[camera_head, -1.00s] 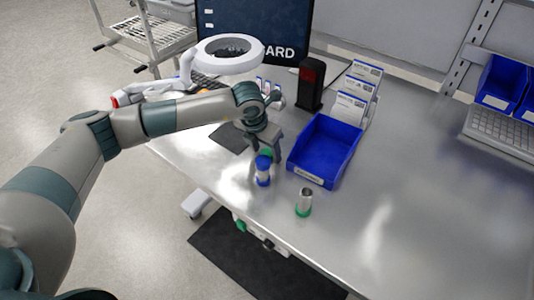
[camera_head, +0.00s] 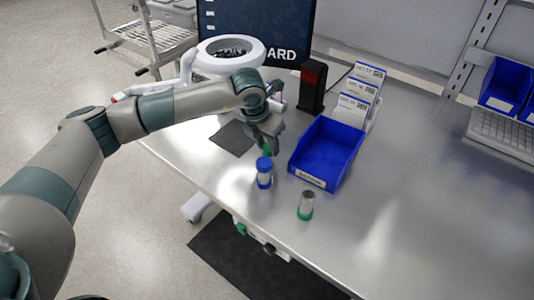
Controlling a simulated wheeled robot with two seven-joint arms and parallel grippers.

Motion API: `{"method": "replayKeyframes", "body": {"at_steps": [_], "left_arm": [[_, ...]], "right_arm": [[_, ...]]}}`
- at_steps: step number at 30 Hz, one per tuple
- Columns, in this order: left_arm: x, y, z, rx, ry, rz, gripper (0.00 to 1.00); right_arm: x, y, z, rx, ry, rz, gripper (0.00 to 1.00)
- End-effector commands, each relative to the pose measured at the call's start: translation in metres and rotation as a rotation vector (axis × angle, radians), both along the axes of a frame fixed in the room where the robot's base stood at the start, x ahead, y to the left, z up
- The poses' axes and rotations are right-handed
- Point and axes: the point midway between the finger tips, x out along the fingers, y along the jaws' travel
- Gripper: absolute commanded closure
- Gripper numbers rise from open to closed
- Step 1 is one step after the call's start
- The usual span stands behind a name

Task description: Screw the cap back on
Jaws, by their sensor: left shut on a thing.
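A metal, open-looking cylinder with a green base (camera_head: 306,205) stands upright near the table's front edge. A second container with a blue top and blue base (camera_head: 264,174) stands upright to its left. My left gripper (camera_head: 268,148) points down just behind the blue-topped container. It is shut on a small green piece, which looks like a green cap (camera_head: 267,151); the fingers and the blue top hide part of it. My right gripper is out of view.
An empty blue bin (camera_head: 326,152) stands right of my left gripper, with labelled white boxes (camera_head: 357,95) behind it. A black stand (camera_head: 312,87), ring lamp (camera_head: 231,48) and monitor (camera_head: 255,30) are farther back. The metal table (camera_head: 410,200) is clear at right.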

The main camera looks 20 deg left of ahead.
Motion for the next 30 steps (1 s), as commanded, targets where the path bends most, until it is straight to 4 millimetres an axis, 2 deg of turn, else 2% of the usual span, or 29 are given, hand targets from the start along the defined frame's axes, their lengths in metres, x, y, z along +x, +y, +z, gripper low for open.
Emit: {"method": "replayKeyframes", "body": {"at_steps": [1,13,15,21,30], "left_arm": [[0.0,0.0,0.005,-0.001,-0.004,-0.002,0.88],[-0.008,-0.078,0.052,0.0,-0.002,-0.004,0.88],[-0.008,-0.088,0.059,0.0,-0.002,-0.004,0.88],[-0.01,-0.107,0.072,0.001,0.0,-0.002,0.88],[-0.012,-0.116,0.078,0.0,0.001,0.0,0.88]], "right_arm": [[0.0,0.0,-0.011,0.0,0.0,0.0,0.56],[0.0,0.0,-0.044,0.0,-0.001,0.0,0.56],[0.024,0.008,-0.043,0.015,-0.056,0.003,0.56],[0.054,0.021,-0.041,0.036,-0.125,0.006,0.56],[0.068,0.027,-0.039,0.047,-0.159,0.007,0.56]]}}
